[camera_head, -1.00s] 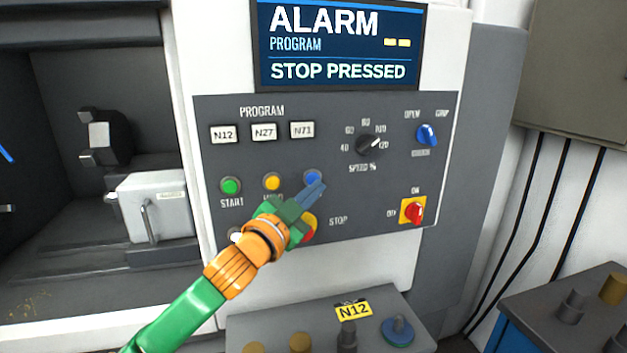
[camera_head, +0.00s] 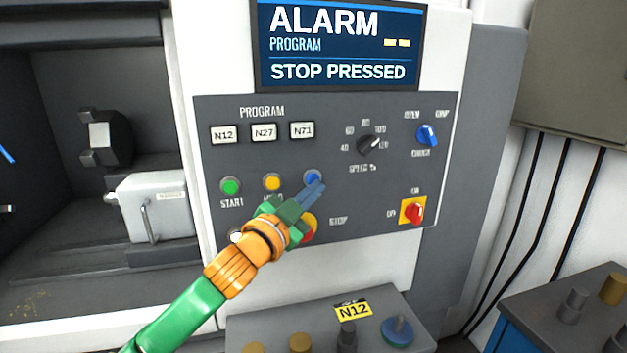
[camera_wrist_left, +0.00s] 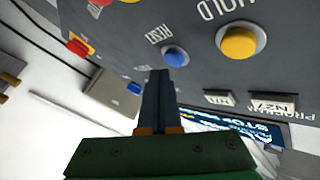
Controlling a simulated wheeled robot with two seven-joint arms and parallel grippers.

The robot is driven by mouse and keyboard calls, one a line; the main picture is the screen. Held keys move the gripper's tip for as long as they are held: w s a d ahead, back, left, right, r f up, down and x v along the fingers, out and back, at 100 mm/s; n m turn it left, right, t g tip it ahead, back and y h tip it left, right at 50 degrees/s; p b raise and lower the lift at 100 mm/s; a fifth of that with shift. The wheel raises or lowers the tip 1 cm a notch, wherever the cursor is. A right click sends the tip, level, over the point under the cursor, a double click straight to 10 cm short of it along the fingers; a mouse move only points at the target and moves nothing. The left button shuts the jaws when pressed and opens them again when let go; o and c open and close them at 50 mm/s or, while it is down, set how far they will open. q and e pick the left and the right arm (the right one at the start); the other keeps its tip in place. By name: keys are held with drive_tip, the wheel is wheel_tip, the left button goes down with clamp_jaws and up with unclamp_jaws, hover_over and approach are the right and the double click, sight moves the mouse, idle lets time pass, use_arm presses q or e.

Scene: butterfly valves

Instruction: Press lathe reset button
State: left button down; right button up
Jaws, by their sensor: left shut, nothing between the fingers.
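The blue reset button (camera_head: 313,177) is on the grey control panel (camera_head: 340,190), right of the yellow hold button (camera_head: 272,182). The screen (camera_head: 340,45) reads ALARM, PROGRAM, STOP PRESSED. My right gripper is not in view.
A red stop button (camera_head: 308,230) is partly hidden behind my left gripper. The green start button (camera_head: 230,186), speed dial (camera_head: 368,145), blue knob (camera_head: 428,135) and red switch (camera_head: 414,211) share the panel. A grey tray marked N12 (camera_head: 260,325) stands below.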

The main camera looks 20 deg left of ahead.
use_arm(q)
drive_tip(key=shift+w+a, duration=0.25)
drive_tip(key=shift+w, duration=0.05)
drive_tip(key=shift+w+a+p, duration=0.25)
drive_tip(key=shift+w+p, duration=0.1)
drive_tip(key=shift+p, duration=0.15)
idle(0.8)
drive_tip(key=shift+s+d, duration=0.45)
drive_tip(key=shift+s, duration=0.2)
drive_tip(key=shift+s+d, duration=0.1)
drive_tip(key=shift+s+d, duration=0.7)
drive_tip(key=shift+s, duration=0.3)
drive_tip(key=shift+s+d, duration=0.65)
drive_tip(key=shift+s, duration=0.35)
